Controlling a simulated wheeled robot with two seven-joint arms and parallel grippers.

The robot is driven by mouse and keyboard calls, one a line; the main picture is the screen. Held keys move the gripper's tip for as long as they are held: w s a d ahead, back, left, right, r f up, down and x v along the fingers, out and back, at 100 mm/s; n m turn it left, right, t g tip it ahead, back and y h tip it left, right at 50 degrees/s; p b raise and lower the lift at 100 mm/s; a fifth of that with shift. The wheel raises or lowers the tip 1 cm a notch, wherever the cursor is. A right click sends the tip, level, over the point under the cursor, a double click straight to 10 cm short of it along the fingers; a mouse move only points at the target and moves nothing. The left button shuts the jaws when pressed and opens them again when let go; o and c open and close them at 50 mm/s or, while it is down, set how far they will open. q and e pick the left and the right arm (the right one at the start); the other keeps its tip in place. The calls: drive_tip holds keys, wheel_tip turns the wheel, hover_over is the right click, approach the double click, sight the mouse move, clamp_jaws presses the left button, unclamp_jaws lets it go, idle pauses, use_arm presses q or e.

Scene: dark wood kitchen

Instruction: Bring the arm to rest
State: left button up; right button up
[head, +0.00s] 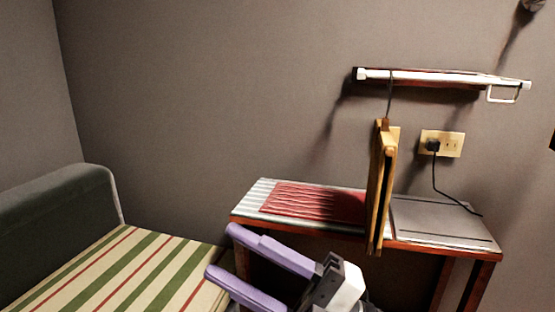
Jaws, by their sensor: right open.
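My right gripper (222,253) shows at the bottom middle, with two long purple fingers pointing left. The fingers are apart and nothing shows between them. It is in front of a narrow table (300,231), near its left end and the striped seat. The lower part of my right arm is cut off by the bottom edge. My left gripper does not show.
The table carries a red cloth (312,202) and a flat grey panel (440,221). A wooden board (381,185) hangs from a wall rail (440,77). A corded plug sits in an outlet (452,144). A striped seat (120,270) with a dark backrest (55,230) stands left.

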drive_tip(key=w+d+f+m+t+h+p, duration=0.2)
drive_tip(key=d+f+m+t+h, duration=0.45)
drive_tip(key=f+m+h, duration=0.35)
drive_tip(key=w+d+f+m+t+h+p, duration=0.25)
drive_tip(key=d+f+m+t+h, duration=0.4)
drive_tip(key=m, duration=0.55)
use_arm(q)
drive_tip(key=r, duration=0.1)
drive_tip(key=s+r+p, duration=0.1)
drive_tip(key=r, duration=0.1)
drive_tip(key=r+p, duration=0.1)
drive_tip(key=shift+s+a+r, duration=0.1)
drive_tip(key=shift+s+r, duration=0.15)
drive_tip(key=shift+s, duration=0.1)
use_arm(e)
drive_tip(key=s+d+f+m+g+h, duration=0.1)
drive_tip(key=s+d+f+m+g, duration=0.2)
drive_tip(key=s+f, duration=0.6)
drive_tip(key=s+d+f+m+g+h, duration=0.2)
drive_tip(key=s+d+f+g, duration=0.2)
drive_tip(key=f, duration=0.9)
drive_tip(key=s+g, duration=0.3)
drive_tip(key=s, duration=0.2)
drive_tip(key=shift+s+d+m+g, duration=0.2)
drive_tip(key=shift+d+m+g, duration=0.15)
drive_tip(key=shift+m+g, duration=0.05)
